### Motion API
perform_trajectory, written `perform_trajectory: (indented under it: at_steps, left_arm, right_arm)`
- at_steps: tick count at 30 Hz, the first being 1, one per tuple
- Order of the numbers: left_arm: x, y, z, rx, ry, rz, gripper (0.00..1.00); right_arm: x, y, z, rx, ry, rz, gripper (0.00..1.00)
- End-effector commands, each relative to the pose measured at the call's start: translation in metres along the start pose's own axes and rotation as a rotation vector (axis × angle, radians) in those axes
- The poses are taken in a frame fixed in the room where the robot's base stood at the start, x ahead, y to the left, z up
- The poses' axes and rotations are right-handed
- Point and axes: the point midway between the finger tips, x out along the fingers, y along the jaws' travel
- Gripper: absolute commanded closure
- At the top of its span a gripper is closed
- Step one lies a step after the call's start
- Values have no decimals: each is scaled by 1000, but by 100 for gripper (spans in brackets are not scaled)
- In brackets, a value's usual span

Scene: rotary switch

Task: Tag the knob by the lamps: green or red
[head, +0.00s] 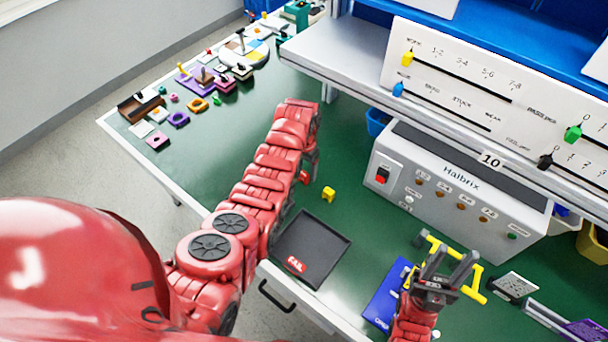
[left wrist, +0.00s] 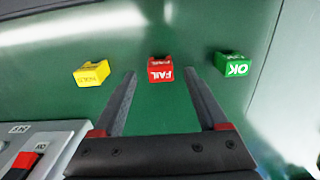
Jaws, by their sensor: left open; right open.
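The grey Halbrix box (head: 455,200) stands under the shelf, with a row of small lamps (head: 461,206) on its front; the rightmost lamp (head: 511,236) looks green, the others brownish. A small pale round part, perhaps the knob (head: 409,198), sits low at its left. In the left wrist view lie a yellow tag (left wrist: 91,73), a red FAIL tag (left wrist: 160,69) and a green OK tag (left wrist: 232,65). My left gripper (left wrist: 161,76) is open, the red tag between and just beyond its fingertips. My right gripper (head: 452,262) is open, near yellow bars (head: 475,285).
A black FAIL tray (head: 325,238) and a blue tray (head: 381,302) lie near the front edge. A shelf (head: 340,52) with a labelled slider panel overhangs the box. Small coloured parts (head: 180,118) crowd the far left. Green table around the tags is clear.

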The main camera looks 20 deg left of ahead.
Motion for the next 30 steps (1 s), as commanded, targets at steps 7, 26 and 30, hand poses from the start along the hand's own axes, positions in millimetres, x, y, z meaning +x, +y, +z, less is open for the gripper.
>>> perform_trajectory:
  at_steps: [7,26,30]
  left_arm:
    - [21,-1,1,0,-5,2,24]
    - [31,-1,0,0,1,0,47]
    - [31,-1,0,0,1,0,72]
  right_arm:
    - [5,0,-1,0,0,0,55]
    - [6,0,-1,0,0,0,55]
    - [6,0,-1,0,0,0,55]
